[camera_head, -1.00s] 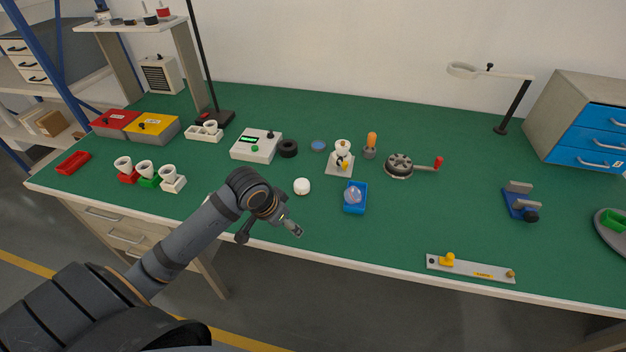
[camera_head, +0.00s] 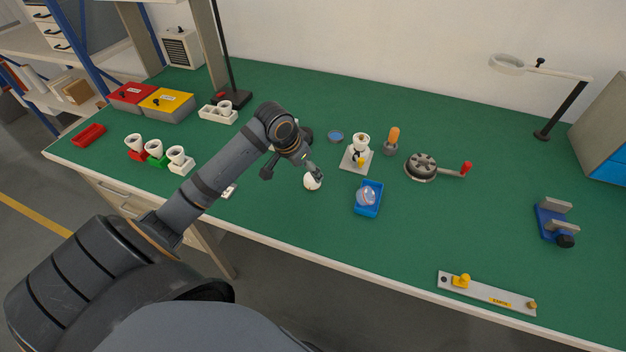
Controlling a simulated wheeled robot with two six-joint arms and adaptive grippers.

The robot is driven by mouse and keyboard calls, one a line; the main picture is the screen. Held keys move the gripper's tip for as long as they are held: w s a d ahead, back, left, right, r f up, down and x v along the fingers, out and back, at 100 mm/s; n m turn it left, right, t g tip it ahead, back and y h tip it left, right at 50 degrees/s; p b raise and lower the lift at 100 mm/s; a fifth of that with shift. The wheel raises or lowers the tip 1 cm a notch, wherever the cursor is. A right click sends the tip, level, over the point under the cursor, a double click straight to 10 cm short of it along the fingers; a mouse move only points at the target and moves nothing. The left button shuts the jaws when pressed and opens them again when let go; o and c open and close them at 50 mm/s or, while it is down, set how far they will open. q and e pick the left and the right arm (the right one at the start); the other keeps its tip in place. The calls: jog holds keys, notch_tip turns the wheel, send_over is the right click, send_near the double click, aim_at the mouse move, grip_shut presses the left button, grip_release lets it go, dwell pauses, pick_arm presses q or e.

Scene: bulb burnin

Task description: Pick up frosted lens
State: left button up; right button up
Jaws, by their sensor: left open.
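The frosted lens (camera_head: 311,183) appears to be the small white rounded piece on the green bench mat, near the middle. My left gripper (camera_head: 318,176) is at the lens's upper right side, with its fingertips overlapping it in the picture. The gripper is open, and I cannot tell whether the fingers touch the lens. A clear bluish dome (camera_head: 366,196) sits in a blue tray (camera_head: 369,211) to the right of the lens. My right gripper is not in view.
A white stand with a cup (camera_head: 358,156), an orange-topped holder (camera_head: 391,142) and a crank disc (camera_head: 421,167) stand behind and right. Cups in coloured holders (camera_head: 155,150) are at left. A grey bar (camera_head: 487,293) lies near the front edge. The mat in front of the lens is clear.

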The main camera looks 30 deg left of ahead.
aim_at(311, 178)
pick_arm(q)
jog(key=x, duration=0.5)
jog(key=shift+s+d+f, duration=0.1)
jog(key=shift+s+d, duration=0.1)
jog(key=shift+d, duration=0.05)
jog(key=c, duration=0.9)
